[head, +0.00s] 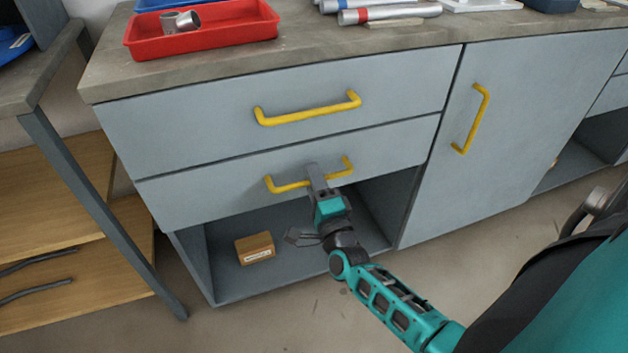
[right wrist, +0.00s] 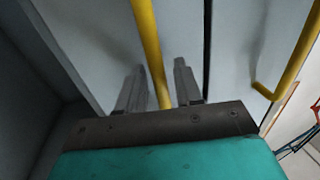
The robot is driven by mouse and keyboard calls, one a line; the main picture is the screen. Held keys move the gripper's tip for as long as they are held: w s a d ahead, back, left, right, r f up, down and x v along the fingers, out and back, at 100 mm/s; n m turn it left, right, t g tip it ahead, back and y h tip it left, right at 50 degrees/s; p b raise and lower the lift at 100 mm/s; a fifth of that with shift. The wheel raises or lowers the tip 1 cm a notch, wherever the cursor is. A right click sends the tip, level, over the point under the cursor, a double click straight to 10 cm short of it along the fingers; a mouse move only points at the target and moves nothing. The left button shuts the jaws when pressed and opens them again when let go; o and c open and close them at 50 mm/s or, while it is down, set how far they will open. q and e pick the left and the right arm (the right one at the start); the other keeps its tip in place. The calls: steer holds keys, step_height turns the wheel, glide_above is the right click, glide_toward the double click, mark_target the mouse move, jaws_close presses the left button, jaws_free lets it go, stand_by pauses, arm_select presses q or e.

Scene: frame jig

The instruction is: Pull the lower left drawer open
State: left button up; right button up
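The lower left drawer (head: 230,190) has a plain grey-blue front with a yellow bar handle (head: 290,187). Its front looks flush with the upper drawer (head: 220,118), so it appears closed. My right gripper (head: 316,175) is at the middle of that handle. In the right wrist view the handle (right wrist: 148,45) passes between the two fingers of my right gripper (right wrist: 158,85), with a visible gap on either side. The fingers are apart and do not grip the bar. My left gripper is not in view.
Below the drawer is an open compartment with a small brown box (head: 255,248). A cupboard door (head: 505,130) with a yellow handle stands to the right. A red tray (head: 205,30) sits on the worktop (head: 105,75). A wooden-shelved rack (head: 60,190) is at left.

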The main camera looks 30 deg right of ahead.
jaws_close()
stand_by(0.4)
steer(key=shift+s, duration=0.15)
